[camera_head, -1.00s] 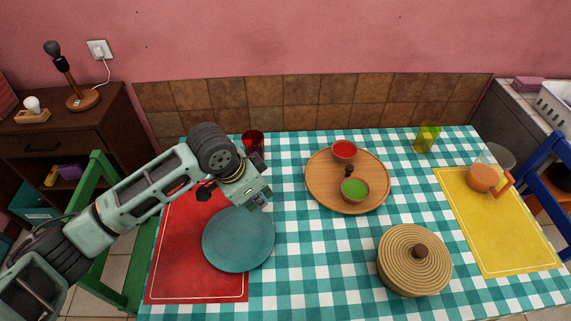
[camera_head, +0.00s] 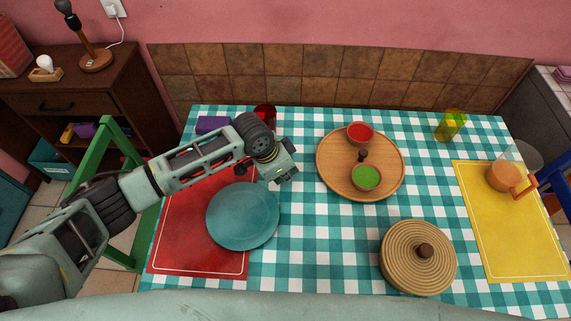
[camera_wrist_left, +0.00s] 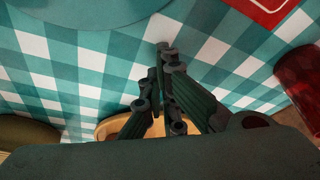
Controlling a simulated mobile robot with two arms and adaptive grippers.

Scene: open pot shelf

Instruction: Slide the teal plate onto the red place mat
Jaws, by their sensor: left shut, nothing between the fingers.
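The teal plate (camera_head: 243,216) is round and flat. Its left part lies over the red place mat (camera_head: 185,245) and its right part over the checked cloth. In the left wrist view, the plate (camera_wrist_left: 85,8) is cut off at the upper left and a mat corner (camera_wrist_left: 268,8) shows at the upper right. My left gripper (camera_head: 277,179) is just beyond the plate's far right edge, apart from it. In the left wrist view, its fingers (camera_wrist_left: 164,52) are closed together with nothing between them. My right gripper is out of view.
A red glass (camera_head: 265,114) stands behind my left arm, near a purple block (camera_head: 212,124). A round wooden tray (camera_head: 335,180) with bowls is to the right. A lidded basket (camera_head: 418,262) stands front right. Cloth between plate and basket is clear.

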